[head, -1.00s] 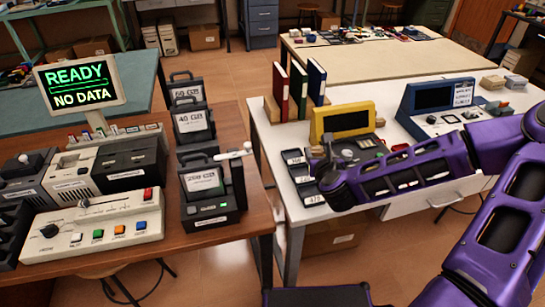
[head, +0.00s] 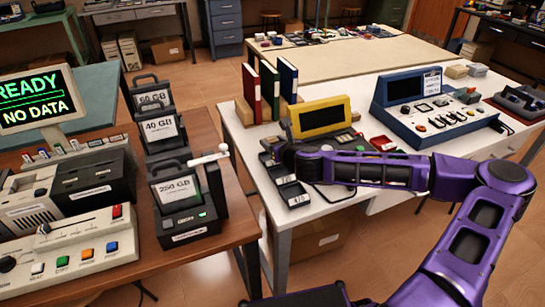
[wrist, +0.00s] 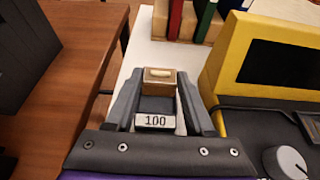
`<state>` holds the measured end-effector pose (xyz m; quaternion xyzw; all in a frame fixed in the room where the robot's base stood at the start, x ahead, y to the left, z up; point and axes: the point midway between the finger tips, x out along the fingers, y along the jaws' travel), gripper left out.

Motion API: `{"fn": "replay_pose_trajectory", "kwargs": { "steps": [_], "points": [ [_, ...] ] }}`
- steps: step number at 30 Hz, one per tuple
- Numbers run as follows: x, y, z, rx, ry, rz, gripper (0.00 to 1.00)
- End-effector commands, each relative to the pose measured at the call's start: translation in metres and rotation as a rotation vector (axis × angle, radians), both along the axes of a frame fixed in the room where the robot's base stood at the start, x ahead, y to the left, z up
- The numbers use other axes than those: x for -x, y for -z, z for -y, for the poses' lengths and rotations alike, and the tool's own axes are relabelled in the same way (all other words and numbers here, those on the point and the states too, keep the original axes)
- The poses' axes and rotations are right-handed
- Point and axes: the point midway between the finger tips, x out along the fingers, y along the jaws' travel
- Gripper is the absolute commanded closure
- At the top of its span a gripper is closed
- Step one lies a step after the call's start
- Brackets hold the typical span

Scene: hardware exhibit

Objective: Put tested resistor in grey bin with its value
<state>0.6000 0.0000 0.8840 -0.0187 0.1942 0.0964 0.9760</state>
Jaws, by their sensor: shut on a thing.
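My gripper (wrist: 161,80) is shut on a small tan block (wrist: 158,86) with a pale, rounded piece on top, apparently the resistor. In the wrist view, a grey bin labelled 100 (wrist: 155,122) shows below and between the fingers. I cannot tell the height of the block above the bin. In the head view, my gripper (head: 277,150) is at the back of the row of grey bins, left of the yellow meter (head: 322,118). The front grey bin (head: 291,193) is in the clear and looks empty. The held block is not clear in the head view.
The yellow meter stands close to the right of my gripper, with a dark screen and a knob (wrist: 287,163). Upright books (head: 268,90) stand behind. A blue instrument (head: 425,103) is farther right. A brown table (head: 230,235) with boxy devices lies left, across a gap.

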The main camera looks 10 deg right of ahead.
Motion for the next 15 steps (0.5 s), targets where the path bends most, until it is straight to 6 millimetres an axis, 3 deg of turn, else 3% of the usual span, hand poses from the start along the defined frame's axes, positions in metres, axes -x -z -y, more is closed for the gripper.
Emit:
{"fn": "replay_pose_trajectory", "kwargs": {
  "steps": [11, 15],
  "points": [
    [0.0, 0.043, 0.0, -0.001, 0.0, 0.0, 1.0],
    [0.0, 0.045, 0.0, 0.002, -0.001, 0.001, 1.0]
  ]
}}
